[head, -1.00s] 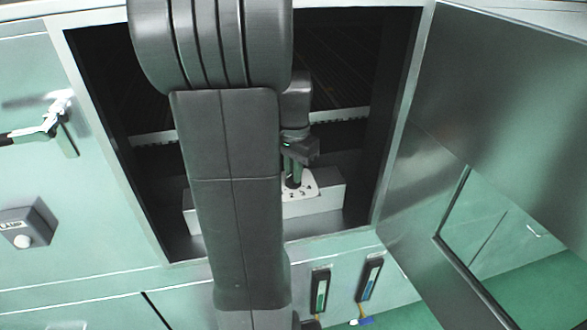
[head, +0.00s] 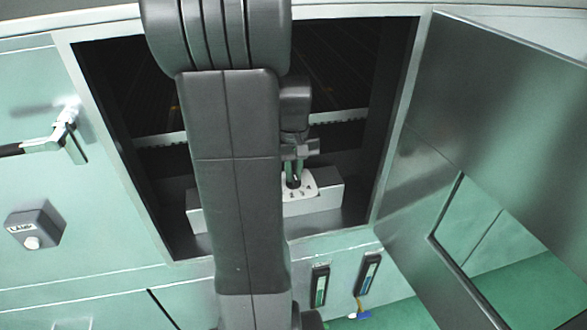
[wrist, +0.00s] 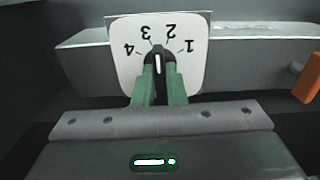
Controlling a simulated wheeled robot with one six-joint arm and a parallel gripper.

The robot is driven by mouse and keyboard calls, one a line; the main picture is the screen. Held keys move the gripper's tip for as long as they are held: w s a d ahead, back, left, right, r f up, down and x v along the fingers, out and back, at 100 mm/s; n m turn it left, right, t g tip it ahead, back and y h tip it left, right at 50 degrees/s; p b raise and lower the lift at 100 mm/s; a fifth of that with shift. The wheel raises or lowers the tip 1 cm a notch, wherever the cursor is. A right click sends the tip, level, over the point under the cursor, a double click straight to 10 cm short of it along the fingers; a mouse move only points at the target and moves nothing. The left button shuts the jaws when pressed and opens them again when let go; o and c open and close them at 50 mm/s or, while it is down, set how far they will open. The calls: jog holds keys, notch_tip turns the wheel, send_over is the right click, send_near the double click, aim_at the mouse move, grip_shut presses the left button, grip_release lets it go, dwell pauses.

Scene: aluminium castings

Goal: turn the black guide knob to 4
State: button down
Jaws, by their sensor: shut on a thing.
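The black guide knob (wrist: 158,58) stands on a white dial plate (wrist: 120,75) in the wrist view. The plate's numbers 1 to 4 appear upside down, with 4 at left and 1 at right. The knob's white line points between 3 and 2. My gripper (wrist: 159,72) is shut on the knob, with one green finger on each side. In the head view, my gripper (head: 294,170) reaches down to the dial plate (head: 302,188) inside the open cabinet, and my arm covers part of the opening. The numbers are too small to read there.
The cabinet door (head: 480,100) stands open at right. A pale block (head: 328,196) carries the dial plate. A lamp box (head: 36,225) and a lever handle (head: 60,135) are on the left panel. An orange part (wrist: 306,80) shows at the wrist view's right edge.

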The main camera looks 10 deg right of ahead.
jog(key=n+p, duration=0.1)
jog(key=n, duration=0.4)
jog(key=shift+n, duration=0.3)
jog(key=n, duration=0.5)
jog(key=shift+n, duration=0.4)
jog(key=c, duration=1.5)
grip_release()
notch_tip(320, 180, up, 8)
jog(key=shift+f, duration=0.2)
